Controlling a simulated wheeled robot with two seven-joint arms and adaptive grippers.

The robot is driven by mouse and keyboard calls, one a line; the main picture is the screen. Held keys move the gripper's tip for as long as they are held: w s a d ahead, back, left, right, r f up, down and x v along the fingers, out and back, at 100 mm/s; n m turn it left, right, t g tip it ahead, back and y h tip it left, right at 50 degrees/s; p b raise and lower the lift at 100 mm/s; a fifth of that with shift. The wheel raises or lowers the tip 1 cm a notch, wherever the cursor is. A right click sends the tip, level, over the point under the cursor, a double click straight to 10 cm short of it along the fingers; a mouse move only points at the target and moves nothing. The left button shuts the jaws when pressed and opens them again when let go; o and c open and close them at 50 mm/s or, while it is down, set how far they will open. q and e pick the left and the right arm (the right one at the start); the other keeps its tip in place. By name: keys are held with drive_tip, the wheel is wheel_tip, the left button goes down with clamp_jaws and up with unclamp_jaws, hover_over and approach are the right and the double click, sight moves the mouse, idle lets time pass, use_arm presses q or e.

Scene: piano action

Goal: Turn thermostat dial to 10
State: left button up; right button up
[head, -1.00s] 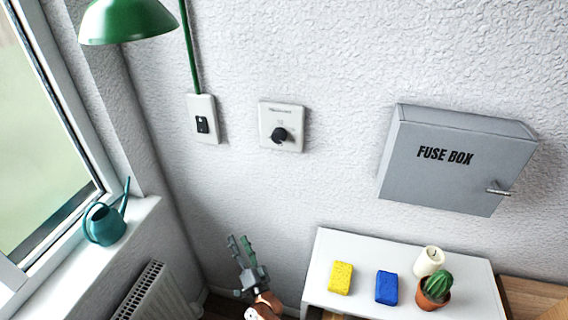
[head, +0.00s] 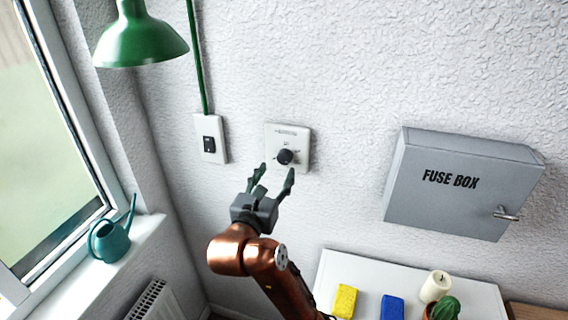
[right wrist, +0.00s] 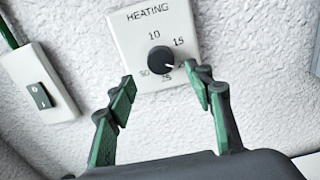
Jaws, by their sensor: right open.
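The thermostat (head: 301,138) is a white wall plate marked HEATING with a black round dial (head: 286,157). In the right wrist view the dial (right wrist: 160,59) has a white mark pointing right and slightly down, away from the 10 at its upper left. The numbers 10 and 15 read clearly; those below the dial are partly unclear, and a finger covers part of the right side. My right gripper (head: 275,172) is open and empty just below the dial. Its fingers are spread to either side, and the dial is not between the pads. My left gripper is not in view.
A light switch (head: 210,140) sits left of the thermostat, under a green lamp (head: 140,40). A grey fuse box (head: 450,190) juts out at the right. A watering can (head: 110,242) stands on the sill. A white shelf (head: 365,275) holds sponges, a candle and a cactus.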

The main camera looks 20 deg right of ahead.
sight(283, 160)
drive_tip(key=x, duration=0.4)
drive_tip(key=shift+d, duration=0.15)
drive_tip(key=shift+w+d, duration=0.35)
drive_tip(key=shift+w, duration=0.25)
drive_tip(key=shift+c, duration=0.5)
drive_tip(key=c, duration=1.1)
drive_tip(key=shift+o, duration=0.2)
